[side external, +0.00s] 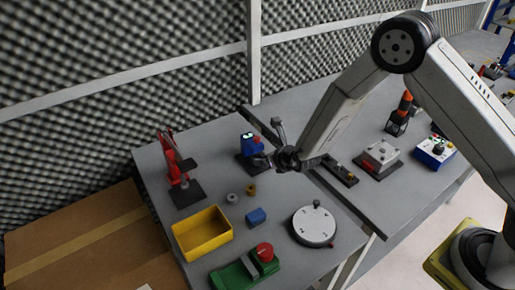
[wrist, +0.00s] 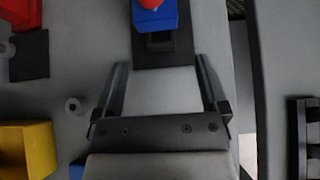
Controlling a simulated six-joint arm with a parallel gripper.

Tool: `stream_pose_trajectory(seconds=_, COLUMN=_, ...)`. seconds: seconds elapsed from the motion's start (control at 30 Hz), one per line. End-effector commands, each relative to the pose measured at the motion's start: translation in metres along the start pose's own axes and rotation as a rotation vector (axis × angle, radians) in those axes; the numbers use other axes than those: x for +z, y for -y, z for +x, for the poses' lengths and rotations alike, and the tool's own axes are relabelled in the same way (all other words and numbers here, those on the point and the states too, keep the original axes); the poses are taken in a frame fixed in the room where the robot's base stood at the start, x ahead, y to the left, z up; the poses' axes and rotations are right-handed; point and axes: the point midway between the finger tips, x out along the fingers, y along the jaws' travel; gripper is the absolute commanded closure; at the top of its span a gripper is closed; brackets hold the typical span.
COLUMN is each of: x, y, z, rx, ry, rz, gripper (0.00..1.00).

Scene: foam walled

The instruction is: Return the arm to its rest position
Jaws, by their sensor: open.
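My gripper (side external: 268,160) is held above the grey table (side external: 160,157), close to a small blue device on a dark base (side external: 248,143). In the wrist view, my gripper (wrist: 162,82) has its two fingers wide apart with nothing between them. The blue device (wrist: 155,18) with a red top lies just beyond the fingertips in that view; I cannot tell whether they touch it. My arm reaches in from the right side of the side view, bent at a high elbow.
A yellow bin (side external: 202,234), a blue block (side external: 256,216), a round dial (side external: 314,227), a red device (side external: 176,168) and a green unit with a red knob (side external: 240,273) stand on the table. Foam walls (side external: 90,100) rise behind.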

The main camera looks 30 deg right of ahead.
Motion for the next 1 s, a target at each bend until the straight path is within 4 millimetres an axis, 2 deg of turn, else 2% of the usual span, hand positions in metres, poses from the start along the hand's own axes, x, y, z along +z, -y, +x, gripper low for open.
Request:
stream_pose_trajectory(seconds=0.27, x=0.004, y=0.011, z=-0.006, rx=-0.045, ry=-0.005, rz=0.068, gripper=0.06)
stream_pose_trajectory(seconds=0.47, x=0.012, y=0.035, z=-0.022, rx=-0.149, ry=-0.015, rz=0.235, gripper=0.06)
stream_pose_trajectory(seconds=0.7, x=0.016, y=0.071, z=-0.052, rx=-0.309, ry=-0.030, rz=0.517, gripper=0.06)
stream_pose_trajectory(seconds=1.0, x=0.009, y=0.104, z=-0.095, rx=-0.492, ry=-0.044, rz=0.884, gripper=0.06)
